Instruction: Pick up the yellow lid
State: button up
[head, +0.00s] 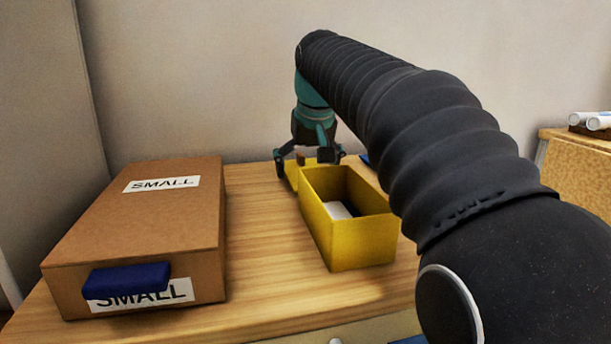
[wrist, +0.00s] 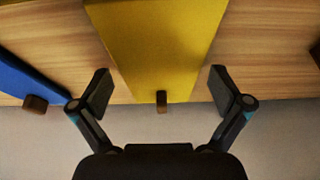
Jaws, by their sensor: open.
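The yellow lid (wrist: 160,50) is a flat yellow panel with a small brown knob (wrist: 161,100) near its end in the wrist view. In the head view a sliver of the lid (head: 291,174) shows behind the left side of the open yellow box (head: 362,238). My gripper (head: 311,160) is over the far end of the box. In the wrist view my gripper (wrist: 160,92) is open, with one finger on each side of the lid's knob and nothing between them but the knob. I cannot tell the height gap.
A blue lid (wrist: 30,77) with a brown knob lies left in the wrist view, close to the left finger. A cardboard box (head: 150,215) marked SMALL with a blue handle stands left on the wooden table (head: 265,250). A wall is close behind. White rolls (head: 590,120) lie far right.

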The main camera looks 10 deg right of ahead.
jog(key=shift+f, duration=0.2)
dwell(0.3)
jog(key=c, duration=0.9)
